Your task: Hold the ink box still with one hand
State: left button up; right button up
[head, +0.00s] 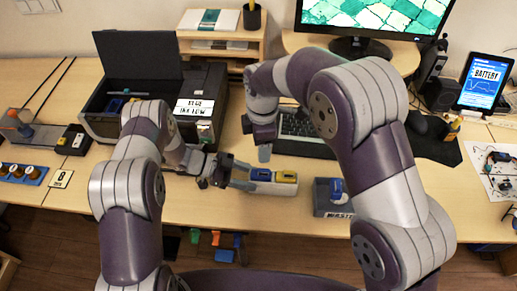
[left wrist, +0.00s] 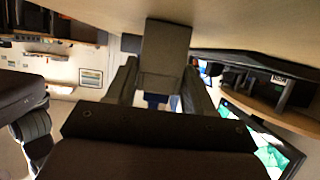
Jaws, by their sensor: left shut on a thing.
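The ink box (head: 283,188) is a pale tray on the desk's front part, with a blue cartridge (head: 260,174) and a yellow cartridge (head: 286,177) in it. My left gripper (head: 243,179) reaches in from the left and is shut on the box's left end. In the left wrist view, a dark block, seemingly the ink box (left wrist: 165,50), sits between my left gripper's fingers (left wrist: 160,88). My right gripper (head: 264,153) points down just behind the box, apart from it; its finger opening cannot be made out.
An open printer (head: 100,122) with a low-ink sign (head: 195,108) stands behind my left arm. A grey waste bin (head: 328,208) is right of the ink box. A keyboard (head: 300,127) and monitor (head: 372,18) are behind. The desk's front edge is close.

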aim_at(261, 169)
notch_tip(261, 169, down, 12)
jog(key=m, duration=0.2)
jog(key=shift+m, duration=0.4)
grip_shut()
